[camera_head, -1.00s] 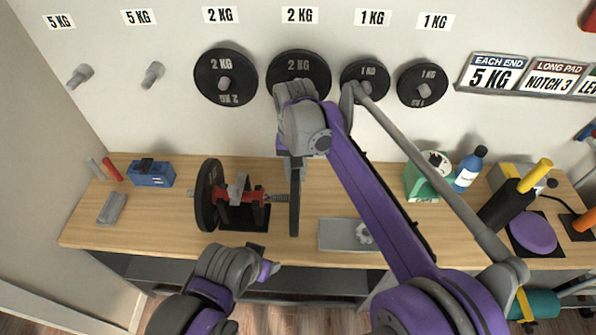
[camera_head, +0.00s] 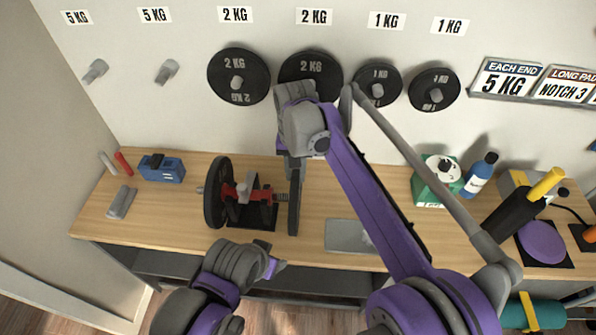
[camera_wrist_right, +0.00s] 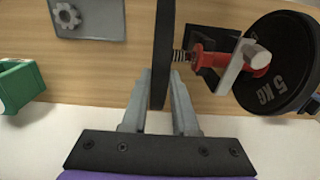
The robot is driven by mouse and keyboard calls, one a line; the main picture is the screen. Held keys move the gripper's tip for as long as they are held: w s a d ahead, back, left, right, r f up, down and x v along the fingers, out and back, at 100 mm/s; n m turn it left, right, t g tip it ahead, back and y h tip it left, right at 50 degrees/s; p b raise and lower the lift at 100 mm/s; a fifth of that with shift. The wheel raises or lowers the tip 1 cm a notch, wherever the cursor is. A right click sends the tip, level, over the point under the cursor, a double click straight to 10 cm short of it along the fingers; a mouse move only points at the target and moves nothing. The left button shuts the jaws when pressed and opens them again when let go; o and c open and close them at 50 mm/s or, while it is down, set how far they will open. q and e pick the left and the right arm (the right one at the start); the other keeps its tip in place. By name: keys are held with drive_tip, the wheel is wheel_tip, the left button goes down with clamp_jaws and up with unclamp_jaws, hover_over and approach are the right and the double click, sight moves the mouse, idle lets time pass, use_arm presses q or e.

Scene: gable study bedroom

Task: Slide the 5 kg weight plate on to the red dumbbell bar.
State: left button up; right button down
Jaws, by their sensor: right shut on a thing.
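The red dumbbell bar (camera_head: 262,196) lies level in a black cradle (camera_head: 240,215) on the wooden bench, with a black 5 kg plate (camera_head: 216,192) on its left end. My right gripper (camera_head: 293,168) is shut on a second black weight plate (camera_head: 294,208), held upright and edge-on at the bar's right end. In the right wrist view, the held plate (camera_wrist_right: 161,45) stands between the fingers (camera_wrist_right: 161,88), and the bar's threaded end (camera_wrist_right: 178,57) meets its face. Its hole is hidden, so I cannot tell if the bar is inside. My left gripper (camera_head: 272,264) is low in front of the bench, its jaws unclear.
Two bare pegs (camera_head: 167,72) sit under the 5 KG labels; 2 kg (camera_head: 239,77) and 1 kg plates hang beside them. A grey tray (camera_head: 348,236) lies right of the held plate. A blue box (camera_head: 162,168) is at the left; a green box (camera_head: 436,182) and bottle are at the right.

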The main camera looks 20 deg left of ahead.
drive_tip(key=shift+s+a+p, duration=0.25)
drive_tip(key=shift+a, duration=0.6)
drive_tip(key=shift+s+a+p, duration=0.2)
drive_tip(key=shift+s+a, duration=0.05)
drive_tip(key=shift+a, duration=0.6)
drive_tip(key=shift+s+a+p, duration=0.25)
drive_tip(key=shift+a, duration=0.6)
drive_tip(key=c, duration=0.6)
unclamp_jaws()
wheel_tip(320, 180, up, 11)
drive_tip(key=p, duration=0.1)
drive_tip(key=shift+f, duration=0.1)
